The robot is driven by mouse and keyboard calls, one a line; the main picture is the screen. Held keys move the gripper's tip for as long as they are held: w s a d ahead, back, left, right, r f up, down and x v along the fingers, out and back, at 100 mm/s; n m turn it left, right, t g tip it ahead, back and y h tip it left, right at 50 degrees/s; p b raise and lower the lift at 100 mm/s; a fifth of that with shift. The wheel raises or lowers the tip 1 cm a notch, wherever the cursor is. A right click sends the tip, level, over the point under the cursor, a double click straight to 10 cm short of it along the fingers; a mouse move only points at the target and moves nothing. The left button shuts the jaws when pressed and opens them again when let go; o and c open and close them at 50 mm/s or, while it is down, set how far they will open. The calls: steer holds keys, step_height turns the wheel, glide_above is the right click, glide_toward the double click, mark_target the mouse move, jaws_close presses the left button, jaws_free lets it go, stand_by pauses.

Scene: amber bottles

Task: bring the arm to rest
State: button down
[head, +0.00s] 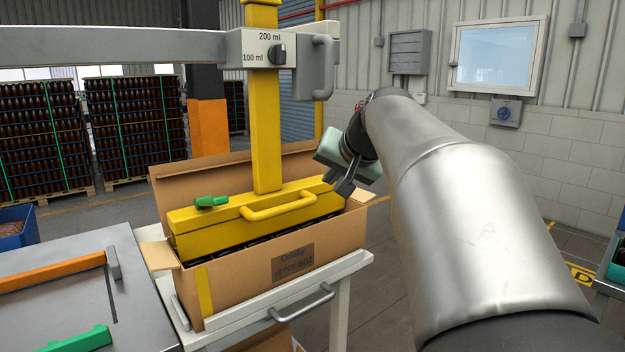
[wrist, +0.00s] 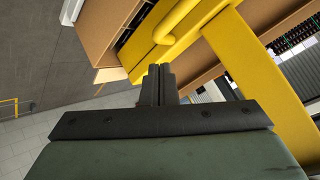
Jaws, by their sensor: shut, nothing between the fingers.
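My gripper (head: 344,190) is at the right end of the yellow lifting head (head: 250,215), above the right part of the open cardboard box (head: 318,250). In the wrist view my gripper (wrist: 158,70) has its two dark fingers together with nothing between them. The yellow head with its bar handle (wrist: 178,22) lies just beyond the fingertips there. I cannot tell whether the fingers touch it. My metal arm comes in from the right of the head view.
The box stands on a white cart (head: 340,285) with a grey handle (head: 302,302). A yellow post (head: 264,130) rises from the lifting head. A grey table (head: 135,285) with an orange bar (head: 50,271) is at left. Open floor lies behind the cart.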

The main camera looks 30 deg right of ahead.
steer(key=s+a+f+n+g+y+p, duration=0.1)
steer(key=s+a+f+n+g, duration=0.15)
steer(key=a+f, duration=0.55)
steer(key=s+a+f+n+g+y+p, duration=0.1)
steer(key=s+a+f+n+g+p, duration=0.2)
steer(key=a+f, duration=0.4)
steer(key=s+a+f+n+g, duration=0.1)
steer(key=s+a+f+g, duration=0.1)
steer(key=s+a+f, duration=0.2)
steer(key=s+a+f+n+g, duration=0.2)
steer(key=s+a+f, duration=0.2)
steer(key=s+f, duration=0.6)
steer(key=shift+s+a+f+h, duration=0.25)
steer(key=shift+s+f+h, duration=0.05)
steer(key=shift+s, duration=0.55)
step_height(320, 180, down, 26)
steer(key=d+g+b, duration=0.1)
steer(key=b, duration=2.3)
steer(key=shift+d+f+b, duration=0.15)
steer(key=shift+b, duration=0.15)
